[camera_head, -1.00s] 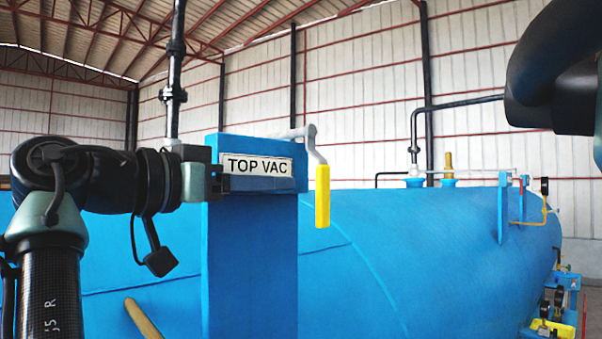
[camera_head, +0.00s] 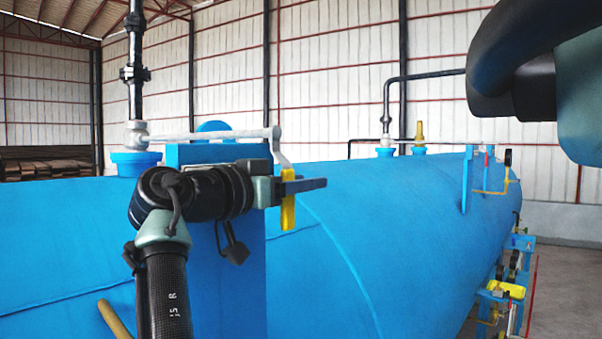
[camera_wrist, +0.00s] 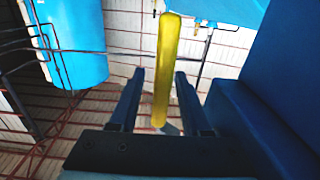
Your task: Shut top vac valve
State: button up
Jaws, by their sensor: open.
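The top vac valve's grey lever (camera_head: 210,136) runs right from the fitting on the black pipe, then bends down to a yellow handle (camera_head: 288,214). The handle hangs upright beside the blue post (camera_head: 245,290). My gripper (camera_head: 322,184) is at the upper part of the handle and covers some of it. In the wrist view the yellow handle (camera_wrist: 163,105) passes between the two spread fingers of my gripper (camera_wrist: 160,73), with gaps at both sides. The TOP VAC label is hidden behind my arm.
The blue post's side (camera_wrist: 265,120) is close to the right of the fingers in the wrist view. The large blue tank (camera_head: 400,235) fills the background, with a black pipe (camera_head: 440,75) and gauges farther right. Open air lies right of the handle.

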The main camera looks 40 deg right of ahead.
grip_shut()
dwell(1.4)
